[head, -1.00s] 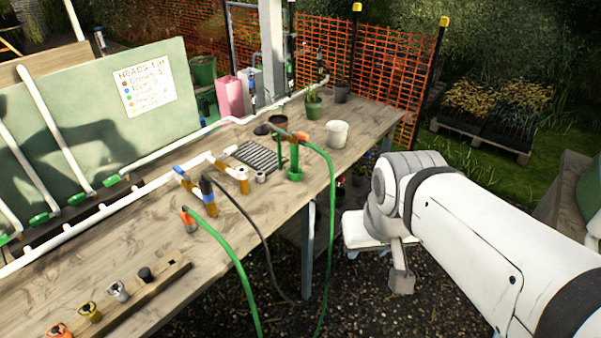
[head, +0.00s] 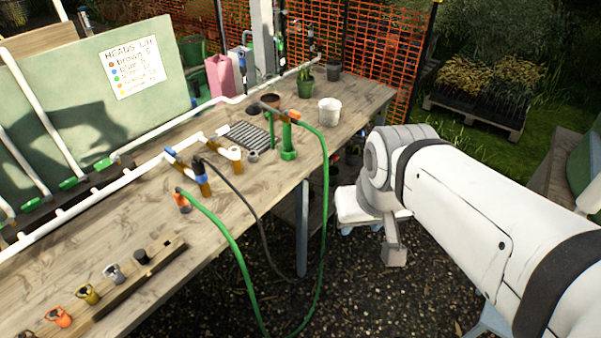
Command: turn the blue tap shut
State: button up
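A blue tap handle (head: 171,153) shows on the pipework over the bench, beside the white pipe and a brown stub. A second blue part (head: 242,61) shows on an upright pipe by the post at the back; I cannot tell which is the task's blue tap. A blue band (head: 201,179) circles a brown stub where the dark hose begins. My arm reaches in from the right. A grey piece below its bend, perhaps my gripper (head: 394,254), hangs over the gravel, clear of the bench and both blue parts. Its fingers cannot be made out.
The wooden bench (head: 235,205) runs diagonally, with a white pot (head: 329,112), a green stand (head: 288,140) and a black grate (head: 248,136) on it. A green hose (head: 241,262) loops over its front edge. Coloured fittings sit on a wooden rail (head: 160,262). Gravel lies in front.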

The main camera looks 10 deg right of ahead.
aim_at(168, 150)
jog(key=z, duration=0.05)
jog(key=i, duration=1.05)
jog(key=u, duration=0.5)
